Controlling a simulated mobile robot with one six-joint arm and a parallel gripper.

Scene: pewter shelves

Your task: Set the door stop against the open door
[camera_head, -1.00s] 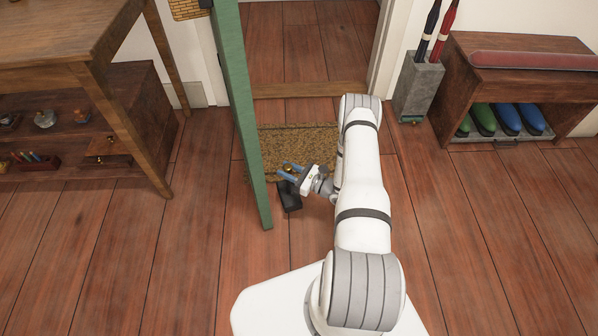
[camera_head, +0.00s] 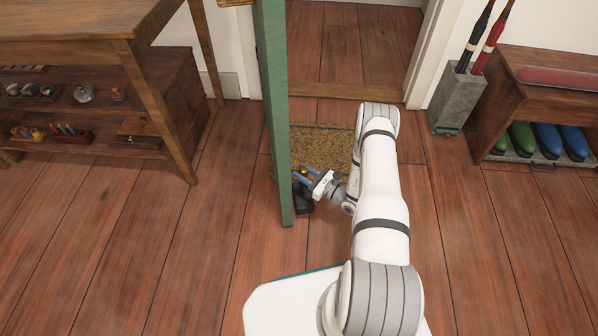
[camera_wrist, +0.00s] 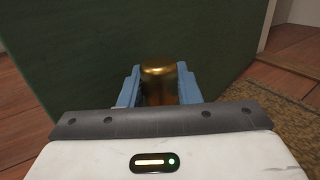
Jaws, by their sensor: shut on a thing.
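The green door (camera_head: 274,120) stands open, seen nearly edge-on in the head view; its green face (camera_wrist: 100,50) fills much of the wrist view. The door stop (camera_head: 303,205) is a dark block on or just above the floor, close to the door's right side, with a brass knob (camera_wrist: 159,85) on it. My gripper (camera_head: 306,175) is shut on this brass knob, which sits between its blue fingers in the wrist view. I cannot tell whether the block touches the door. Its lower part is hidden in the wrist view.
A brown doormat (camera_head: 325,145) lies before the doorway, beside and beyond my gripper. A wooden workbench (camera_head: 80,25) with low shelves stands at left. A grey umbrella stand (camera_head: 457,102) and a shoe bench (camera_head: 545,95) stand at right. The plank floor in front is clear.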

